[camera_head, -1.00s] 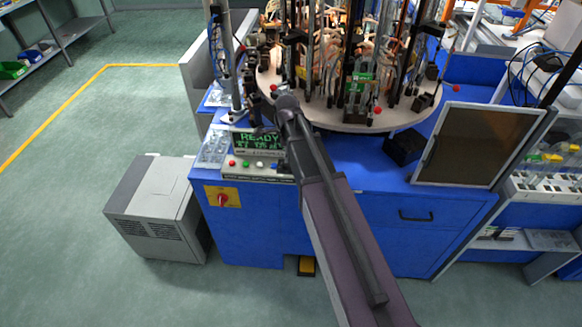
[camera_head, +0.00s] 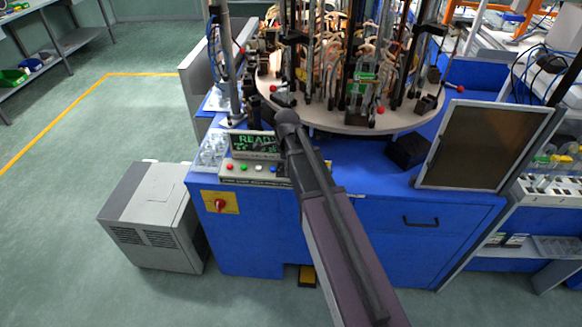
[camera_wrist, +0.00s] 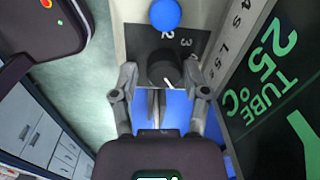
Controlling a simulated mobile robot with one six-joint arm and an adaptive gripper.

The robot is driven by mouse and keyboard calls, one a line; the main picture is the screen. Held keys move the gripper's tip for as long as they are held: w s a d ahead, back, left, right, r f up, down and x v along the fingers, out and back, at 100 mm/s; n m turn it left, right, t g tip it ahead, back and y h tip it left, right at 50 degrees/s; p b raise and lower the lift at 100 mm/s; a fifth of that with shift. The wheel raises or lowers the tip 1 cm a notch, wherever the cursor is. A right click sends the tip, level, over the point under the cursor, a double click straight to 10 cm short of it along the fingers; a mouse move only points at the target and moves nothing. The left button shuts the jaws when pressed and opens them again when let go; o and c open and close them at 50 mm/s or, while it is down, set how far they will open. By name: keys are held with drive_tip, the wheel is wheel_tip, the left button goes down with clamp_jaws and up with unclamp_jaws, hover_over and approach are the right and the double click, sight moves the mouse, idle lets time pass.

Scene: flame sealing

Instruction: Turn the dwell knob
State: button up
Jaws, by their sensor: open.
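The dwell knob (camera_wrist: 168,67) is black with a white pointer line, on a dark dial plate with the numbers 2 and 3 visible. In the wrist view my gripper (camera_wrist: 158,84) is open, with one finger on each side of the knob and the fingertips close to it. I cannot tell whether either finger touches it. In the head view my arm hides the knob and the gripper. The control panel (camera_head: 232,169) with coloured buttons shows left of my arm, under a display (camera_head: 255,145) reading READY.
A blue button (camera_wrist: 165,14) sits just beyond the knob. The display with green text (camera_wrist: 275,75) rises close on the right in the wrist view. A round turntable (camera_head: 400,118) crowded with fixtures stands behind my arm. A red switch (camera_head: 220,204) is on the cabinet front.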

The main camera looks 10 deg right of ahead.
clamp_jaws()
drive_tip(key=shift+s+d, duration=0.1)
drive_tip(key=shift+d, duration=0.25)
drive_tip(key=shift+a, duration=0.45)
drive_tip(key=shift+n, duration=0.5)
drive_tip(key=n, duration=0.3)
drive_tip(key=shift+s, duration=0.1)
drive_tip(key=shift+d+n, duration=0.15)
drive_tip(key=shift+n, duration=1.55)
